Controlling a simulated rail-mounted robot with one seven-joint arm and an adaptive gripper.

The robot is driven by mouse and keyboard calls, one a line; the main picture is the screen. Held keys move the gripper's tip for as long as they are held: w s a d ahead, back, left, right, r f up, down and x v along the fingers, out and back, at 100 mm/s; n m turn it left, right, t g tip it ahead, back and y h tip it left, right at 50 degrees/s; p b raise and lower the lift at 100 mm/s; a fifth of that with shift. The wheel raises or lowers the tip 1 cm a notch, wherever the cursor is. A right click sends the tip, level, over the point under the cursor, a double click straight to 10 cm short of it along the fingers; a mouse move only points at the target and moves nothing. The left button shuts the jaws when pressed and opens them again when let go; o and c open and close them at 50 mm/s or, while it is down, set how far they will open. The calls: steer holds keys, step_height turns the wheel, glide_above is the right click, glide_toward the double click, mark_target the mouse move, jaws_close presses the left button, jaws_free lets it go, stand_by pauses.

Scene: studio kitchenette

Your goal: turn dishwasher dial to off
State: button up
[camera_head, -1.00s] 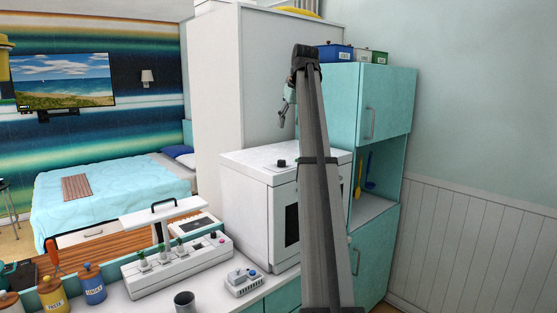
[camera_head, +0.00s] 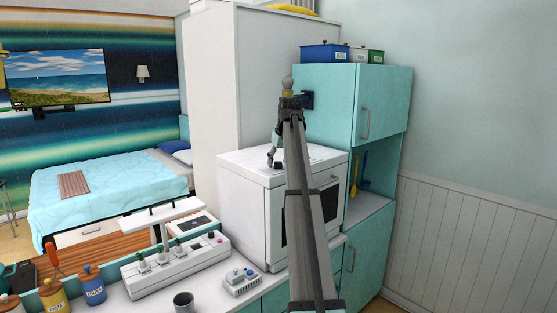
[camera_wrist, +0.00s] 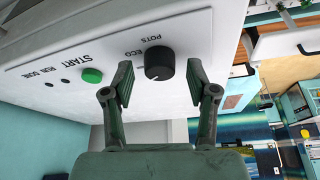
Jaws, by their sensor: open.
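The dishwasher (camera_head: 240,190) is a white box on the counter. Its black round dial (camera_wrist: 159,60) shows in the wrist view on a white panel, beside the labels POTS and ECO, which appear upside down. I cannot read the OFF label or be sure where the dial points. My gripper (camera_wrist: 159,84) is open, with one dark finger on each side of the dial's near edge; I cannot tell whether either touches it. In the head view my gripper (camera_head: 272,160) is low at the dishwasher's top, and the dial is hidden there.
A green START button (camera_wrist: 92,75) sits beside the left finger. A teal cabinet (camera_head: 385,105) stands right of the dishwasher, and a tall white cabinet (camera_head: 215,90) stands behind it. A white planter (camera_head: 180,260) and a small device (camera_head: 241,281) are on the counter in front.

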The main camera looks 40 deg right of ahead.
steer(key=shift+w+f, duration=0.1)
steer(key=shift+f, duration=0.1)
jaws_close()
steer(key=shift+n, duration=0.3)
steer(key=n+y, duration=0.2)
steer(key=n, duration=0.2)
steer(key=shift+d+b, duration=0.2)
steer(key=shift+b, duration=0.15)
steer(key=n+y, duration=0.1)
steer(key=n, duration=0.3)
steer(key=shift+f+g+b, duration=0.1)
steer(key=shift+g+b, duration=0.2)
steer(key=shift+b, duration=0.1)
steer(key=shift+n+g+y+b, duration=0.4)
steer(key=shift+n+y, duration=0.2)
steer(key=shift+n, duration=1.1)
